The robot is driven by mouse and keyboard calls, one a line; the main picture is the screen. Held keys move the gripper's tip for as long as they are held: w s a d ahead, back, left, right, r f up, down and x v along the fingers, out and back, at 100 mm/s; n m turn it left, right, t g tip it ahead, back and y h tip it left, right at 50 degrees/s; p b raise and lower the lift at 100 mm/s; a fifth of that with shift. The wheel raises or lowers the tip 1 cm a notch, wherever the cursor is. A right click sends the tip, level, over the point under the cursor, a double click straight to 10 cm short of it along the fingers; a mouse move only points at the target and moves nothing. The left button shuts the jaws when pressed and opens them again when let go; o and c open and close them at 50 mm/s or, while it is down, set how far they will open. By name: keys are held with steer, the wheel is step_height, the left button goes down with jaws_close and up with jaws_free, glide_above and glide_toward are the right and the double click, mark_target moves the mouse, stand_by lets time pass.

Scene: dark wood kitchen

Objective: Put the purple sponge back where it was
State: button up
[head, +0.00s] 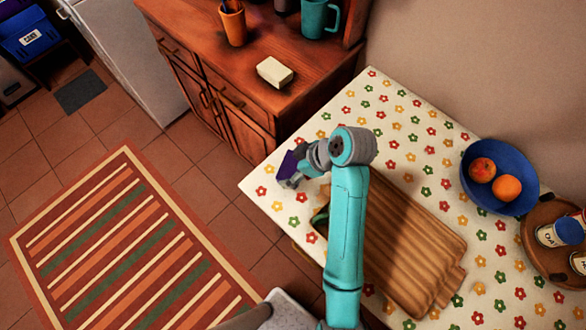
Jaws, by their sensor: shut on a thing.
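The purple sponge (288,164) shows as a small dark purple patch at the end of my arm, near the left corner of the flowered table. My gripper (289,176) is shut on it. My gripper and wrist hide much of the sponge. I cannot tell whether the sponge touches the tabletop or is held above it.
The flowered table (389,103) bears a wooden board (415,238), a blue bowl (522,203) with fruit and a round wooden tray (535,222) with jars. A wooden cabinet (240,97) behind holds a cream block (274,72), an orange cup (233,25) and a teal mug (316,18). The table's far part is clear.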

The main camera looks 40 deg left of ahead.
mark_target(293, 172)
steer(key=shift+f, duration=1.35)
steer(key=shift+f, duration=0.15)
steer(key=o, duration=0.8)
